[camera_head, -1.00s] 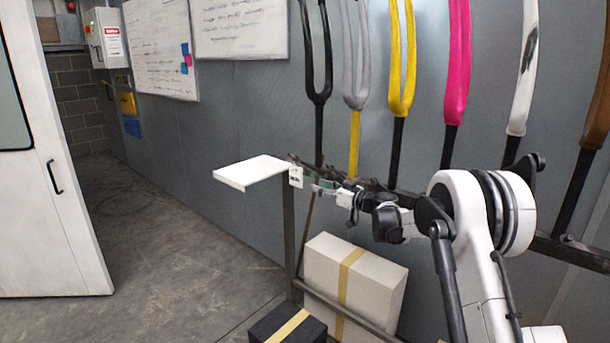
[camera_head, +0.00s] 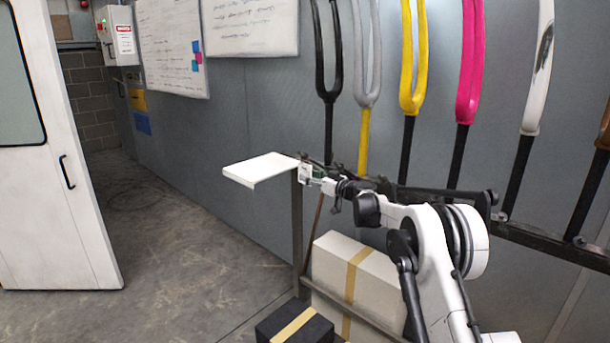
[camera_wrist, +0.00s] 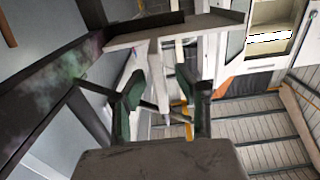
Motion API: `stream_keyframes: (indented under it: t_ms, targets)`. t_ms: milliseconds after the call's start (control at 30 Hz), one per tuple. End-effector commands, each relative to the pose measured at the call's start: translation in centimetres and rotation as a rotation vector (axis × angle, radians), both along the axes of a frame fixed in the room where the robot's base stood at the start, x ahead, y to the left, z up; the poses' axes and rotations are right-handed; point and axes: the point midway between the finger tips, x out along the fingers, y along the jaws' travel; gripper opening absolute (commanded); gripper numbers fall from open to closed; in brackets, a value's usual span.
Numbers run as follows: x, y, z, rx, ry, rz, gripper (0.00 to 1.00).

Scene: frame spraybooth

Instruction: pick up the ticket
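The ticket (camera_head: 305,171) is a small white tag hanging at the end of the dark rail, next to the white shelf, in the head view. Its print is too small to read. My gripper (camera_head: 317,176) is right beside it, pointing left, and partly overlaps it in the picture. In the wrist view the two green-padded fingers of my gripper (camera_wrist: 160,92) stand apart. A pale narrow strip (camera_wrist: 157,75), which looks like the ticket seen nearly edge-on, shows between them. I cannot tell whether either finger touches it.
The white shelf (camera_head: 262,168) juts left from the post (camera_head: 297,235). The dark rail (camera_head: 550,246) runs right along the wall, below several hanging coloured forks. Taped boxes, one white (camera_head: 335,262) and one black (camera_head: 275,325), stand below. The floor at left is clear.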

Motion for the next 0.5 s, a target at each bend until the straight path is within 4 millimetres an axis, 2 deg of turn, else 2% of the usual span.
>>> stream_keyframes:
  t_ms: [200, 500]
  targets:
    - [1.5, 1.9, 0.0, 0.000, 0.000, 0.001, 0.32]
    - [1.7, 2.1, 0.1, 0.000, 0.000, 0.000, 0.32]
